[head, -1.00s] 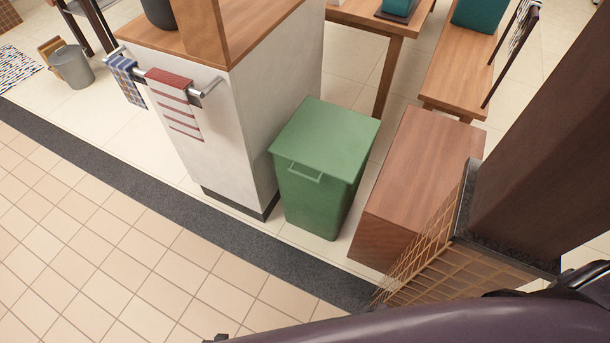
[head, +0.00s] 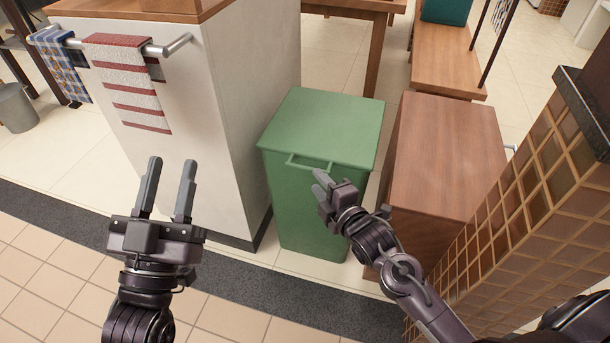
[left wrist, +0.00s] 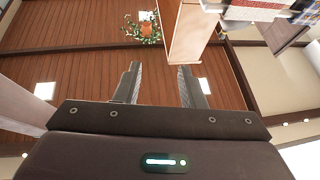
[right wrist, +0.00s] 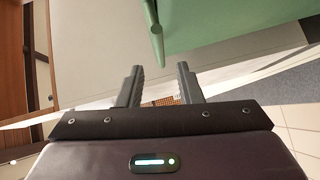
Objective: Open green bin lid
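The green bin (head: 305,215) stands upright in the middle of the head view, its lid (head: 325,125) shut. A bar handle (head: 310,163) is on the lid's front edge. My right gripper (head: 320,183) is just in front of the bin, close below and right of the handle. In the right wrist view its fingers (right wrist: 159,75) are apart and empty, with the green handle bar (right wrist: 153,30) just beyond them. I cannot tell whether they touch it. My left gripper (head: 171,170) is open and empty, raised in front of the white cabinet.
The white cabinet (head: 235,110) with a towel rail (head: 165,48) and striped towel (head: 127,85) stands left of the bin. A wooden box (head: 445,150) stands close on its right. A tiled pillar (head: 530,210) is at the right. The floor at front left is clear.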

